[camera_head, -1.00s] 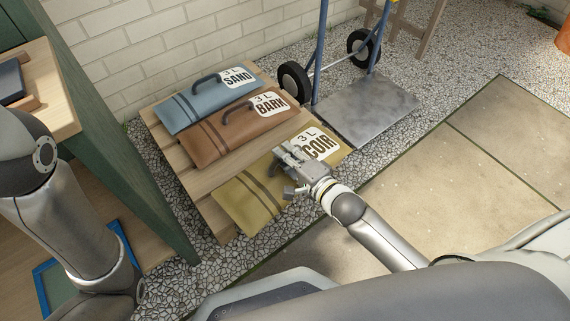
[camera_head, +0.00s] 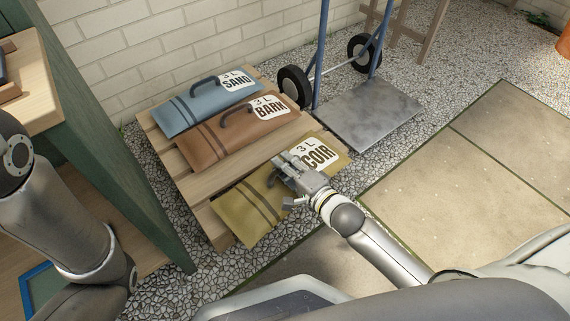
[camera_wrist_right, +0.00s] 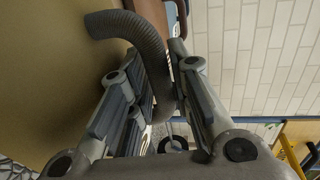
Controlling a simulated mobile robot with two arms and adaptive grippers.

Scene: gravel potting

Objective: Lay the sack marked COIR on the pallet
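The mustard-yellow COIR sack (camera_head: 249,212) is at the front edge of the wooden pallet (camera_head: 215,225), label up, with its near edge reaching past the planks. I cannot tell how far it is above them. My right gripper (camera_head: 283,170) is at the sack's dark handle. In the right wrist view the ribbed handle (camera_wrist_right: 130,28) runs between the fingers (camera_wrist_right: 165,105), which look closed on it, and the tan sack side (camera_wrist_right: 45,75) fills the left. My left arm shows at the left, but its gripper is out of view.
The blue SAND sack (camera_head: 195,112) and brown BARK sack (camera_head: 215,148) lie side by side on the rear of the pallet. A hand truck (camera_head: 367,112) stands right of it, a green-legged bench (camera_head: 130,190) left. Bare planks show between BARK and COIR.

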